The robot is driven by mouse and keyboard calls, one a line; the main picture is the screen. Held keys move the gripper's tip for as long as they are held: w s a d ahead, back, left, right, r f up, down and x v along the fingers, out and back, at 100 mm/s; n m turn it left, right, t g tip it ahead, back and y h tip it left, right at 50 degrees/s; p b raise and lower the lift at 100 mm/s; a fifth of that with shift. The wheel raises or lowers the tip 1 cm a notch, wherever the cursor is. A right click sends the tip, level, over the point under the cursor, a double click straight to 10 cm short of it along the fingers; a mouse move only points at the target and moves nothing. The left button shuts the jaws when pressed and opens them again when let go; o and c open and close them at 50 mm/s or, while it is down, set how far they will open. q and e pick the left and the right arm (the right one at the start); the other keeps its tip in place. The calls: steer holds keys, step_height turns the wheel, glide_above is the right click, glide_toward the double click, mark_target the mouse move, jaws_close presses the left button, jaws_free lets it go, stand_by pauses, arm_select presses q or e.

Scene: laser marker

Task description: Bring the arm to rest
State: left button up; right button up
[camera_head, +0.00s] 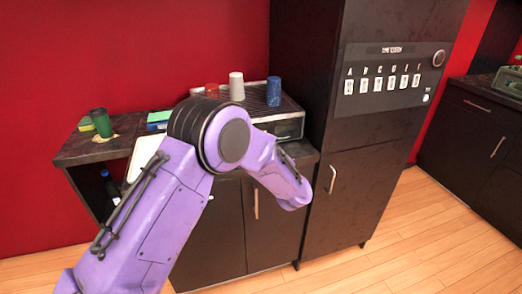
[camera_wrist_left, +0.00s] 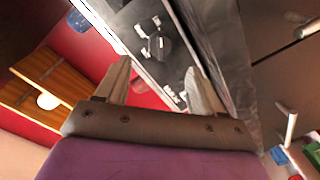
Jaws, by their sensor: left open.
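My left arm (camera_head: 160,205) is purple with a dark elbow joint and comes in from the lower left of the head view. It bends at the elbow, and its forearm (camera_head: 275,175) points right and down in front of the counter. The gripper is hidden in the head view. In the left wrist view my left gripper (camera_wrist_left: 157,68) has its two pale fingers spread apart, with nothing held between them. Beyond the fingers is a dark surface with small white parts (camera_wrist_left: 152,38). My right gripper is in neither view.
A machine (camera_head: 290,128) with cups on top, including a blue cup (camera_head: 273,91) and a white cup (camera_head: 236,87), stands on the counter behind the arm. A green cup (camera_head: 101,122) is at left. A tall dark cabinet (camera_head: 345,205) stands right. The wooden floor (camera_head: 420,240) at right is clear.

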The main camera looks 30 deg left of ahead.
arm_select(q)
steer(key=shift+v, duration=1)
steer(key=s+d+f+m+g+h, duration=0.15)
steer(key=s+f+m+h, duration=0.3)
steer(key=s+f, duration=0.5)
steer(key=s+d+f+m+t+h, duration=0.15)
steer(key=s+f+m+h, duration=0.35)
steer(key=f, duration=0.8)
steer(key=s+f+m+g, duration=0.1)
steer(key=s+f+g, duration=0.2)
steer(key=s, duration=1)
steer(key=s+f+m+g, duration=0.2)
steer(key=s+f+g, duration=0.2)
steer(key=s, duration=0.9)
step_height(320, 180, down, 2)
steer(key=shift+f+h, duration=0.2)
steer(key=shift+h, duration=0.15)
